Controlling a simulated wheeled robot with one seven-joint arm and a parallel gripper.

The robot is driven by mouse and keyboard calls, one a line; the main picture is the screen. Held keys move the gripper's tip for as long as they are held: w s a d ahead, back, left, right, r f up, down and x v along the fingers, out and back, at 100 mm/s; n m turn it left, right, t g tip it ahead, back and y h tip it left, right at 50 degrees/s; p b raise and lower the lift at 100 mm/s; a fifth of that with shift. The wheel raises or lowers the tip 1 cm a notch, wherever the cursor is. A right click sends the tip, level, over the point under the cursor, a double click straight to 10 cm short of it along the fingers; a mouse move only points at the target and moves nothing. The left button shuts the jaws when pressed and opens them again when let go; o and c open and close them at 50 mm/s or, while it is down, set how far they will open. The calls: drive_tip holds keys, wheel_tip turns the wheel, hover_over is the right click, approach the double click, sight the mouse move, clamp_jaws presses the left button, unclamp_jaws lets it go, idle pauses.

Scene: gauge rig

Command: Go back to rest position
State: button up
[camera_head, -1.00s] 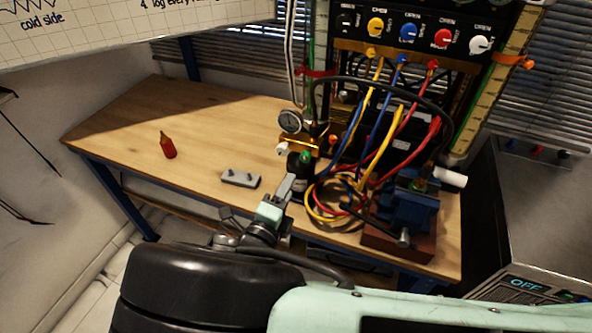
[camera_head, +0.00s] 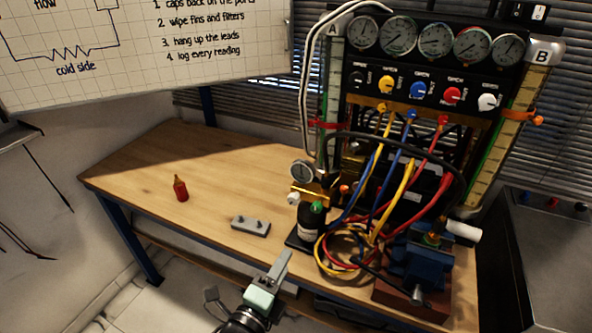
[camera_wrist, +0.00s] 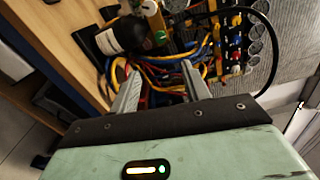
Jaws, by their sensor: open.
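My gripper (camera_head: 277,270) is in front of the table's front edge in the head view, low in the picture. In the wrist view its two fingers (camera_wrist: 160,92) stand apart with nothing between them. Beyond the fingers are coiled yellow, blue and red hoses (camera_wrist: 180,62) and a black bottle (camera_wrist: 124,37). In the head view the black bottle (camera_head: 311,222) with a green top stands on the table, beyond my gripper and to its right. Most of my arm is out of the picture.
The wooden table (camera_head: 150,160) holds a red bottle (camera_head: 181,188), a grey block with pegs (camera_head: 251,226), a gauge rig (camera_head: 425,85) with hoses and a blue vise (camera_head: 413,262). A grey cabinet (camera_head: 535,255) stands at right. A whiteboard (camera_head: 140,50) is at upper left. The table's left part is mostly clear.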

drive_tip(key=s+d+r+m+g+h+b, duration=0.1)
drive_tip(key=d+r+m+g, duration=0.1)
drive_tip(key=d+m+g, duration=0.5)
drive_tip(key=s+d+r+m+g+h+b, duration=0.1)
drive_tip(key=s+d+r+m+g+h, duration=0.1)
drive_tip(key=d+m+g, duration=0.55)
drive_tip(key=s+d+r+m+g+y+b, duration=0.1)
drive_tip(key=s+d+r+m+y, duration=0.2)
drive_tip(key=m, duration=1)
drive_tip(key=s+d+r+m+g+y+b, duration=0.1)
drive_tip(key=s+d+r+m+y, duration=0.1)
drive_tip(key=s+r+m+y, duration=0.5)
drive_tip(key=r+m, duration=0.1)
drive_tip(key=m, duration=0.5)
drive_tip(key=shift+s+d, duration=0.4)
